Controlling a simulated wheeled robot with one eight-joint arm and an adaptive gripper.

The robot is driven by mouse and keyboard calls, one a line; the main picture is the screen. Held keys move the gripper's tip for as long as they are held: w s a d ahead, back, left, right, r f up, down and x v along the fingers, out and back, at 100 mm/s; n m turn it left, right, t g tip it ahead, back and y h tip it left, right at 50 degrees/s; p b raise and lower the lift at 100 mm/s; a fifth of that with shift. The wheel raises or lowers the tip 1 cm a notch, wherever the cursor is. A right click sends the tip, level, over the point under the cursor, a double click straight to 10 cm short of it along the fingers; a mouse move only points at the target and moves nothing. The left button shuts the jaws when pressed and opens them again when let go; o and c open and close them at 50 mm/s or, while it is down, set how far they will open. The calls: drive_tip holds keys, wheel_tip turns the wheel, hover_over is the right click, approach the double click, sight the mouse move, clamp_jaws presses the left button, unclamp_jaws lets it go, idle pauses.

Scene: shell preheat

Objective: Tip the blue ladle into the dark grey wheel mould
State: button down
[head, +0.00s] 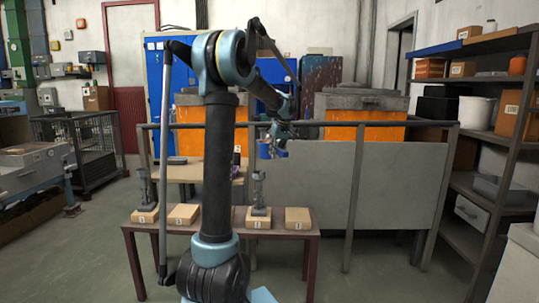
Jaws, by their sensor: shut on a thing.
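My gripper (281,139) is at the end of my raised arm, in front of the railing and above the low table. It is small in the head view and appears shut on the blue ladle (264,151). The ladle hangs at the gripper's left side and looks roughly upright; its contents cannot be seen. Two grey upright pieces stand on tan blocks on the table, one at left (145,188) and one right of my arm (259,190). I cannot tell whether either is the dark grey wheel mould. My arm hides part of the table's middle.
The red-brown table (221,226) carries several numbered tan blocks. A railing with a grey panel (401,190) stands behind, before orange furnace-like boxes (364,118). Shelves (487,75) stand at right, a wire cage (90,150) at left. Floor at front left is clear.

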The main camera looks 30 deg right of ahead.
drive_tip(key=shift+f+n+h, duration=0.45)
drive_tip(key=shift+f+h, duration=0.3)
drive_tip(key=shift+h, duration=1)
drive_tip(key=shift+f+n+h, duration=0.4)
drive_tip(key=shift+f+h, duration=0.3)
drive_tip(key=shift+h, duration=1.1)
drive_tip(key=shift+f+n+h, duration=0.45)
drive_tip(key=shift+f+h, duration=0.3)
drive_tip(key=shift+h, duration=1)
drive_tip(key=shift+a+r+n+t+h, duration=0.1)
drive_tip(key=shift+a+n+t+h, duration=0.2)
drive_tip(key=shift+h, duration=0.75)
drive_tip(key=shift+a+r+n+t+h, duration=0.1)
drive_tip(key=shift+a+n+t+h, duration=0.15)
drive_tip(key=shift+h, duration=0.8)
idle(0.6)
